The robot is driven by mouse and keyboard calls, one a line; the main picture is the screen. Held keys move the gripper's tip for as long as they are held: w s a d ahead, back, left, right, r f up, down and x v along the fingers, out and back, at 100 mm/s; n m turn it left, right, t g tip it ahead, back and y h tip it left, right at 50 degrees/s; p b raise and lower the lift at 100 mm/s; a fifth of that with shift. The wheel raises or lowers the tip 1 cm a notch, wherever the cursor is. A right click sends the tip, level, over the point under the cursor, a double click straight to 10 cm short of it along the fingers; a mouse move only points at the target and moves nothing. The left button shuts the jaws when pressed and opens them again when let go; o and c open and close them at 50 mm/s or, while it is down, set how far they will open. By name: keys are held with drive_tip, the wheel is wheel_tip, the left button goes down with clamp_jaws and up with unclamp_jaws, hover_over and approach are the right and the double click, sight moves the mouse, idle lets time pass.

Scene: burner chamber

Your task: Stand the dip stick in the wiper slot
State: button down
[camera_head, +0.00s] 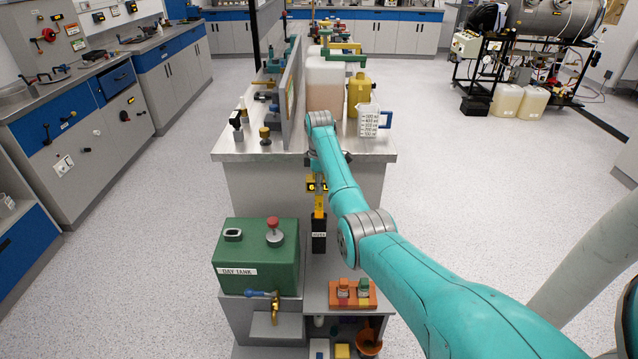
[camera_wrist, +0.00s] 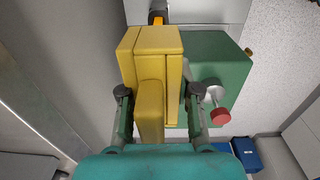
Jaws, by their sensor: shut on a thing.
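My gripper (camera_wrist: 158,90) points down, with a finger on each side of a yellow block-shaped piece (camera_wrist: 150,112). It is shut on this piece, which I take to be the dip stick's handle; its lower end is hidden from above. In the head view the gripper is mostly behind my arm at the bench front. Yellow parts (camera_head: 319,205) show below it, above a black labelled box (camera_head: 319,242). The label is too small to read surely, so I cannot tell whether this is the wiper slot, or whether the yellow part is inside it or in front.
A green day tank (camera_head: 255,258) with a red knob (camera_head: 273,223) stands left of the gripper; it also shows in the wrist view (camera_wrist: 222,62). An orange rack (camera_head: 345,296) sits low at the right. The bench top (camera_head: 240,150) holds containers and a grey upright panel.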

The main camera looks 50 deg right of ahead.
sight(319, 214)
drive_tip(key=shift+f, duration=6.15)
drive_tip(key=c, duration=0.7)
unclamp_jaws()
drive_tip(key=shift+c, duration=0.2)
wheel_tip(319, 214, up, 12)
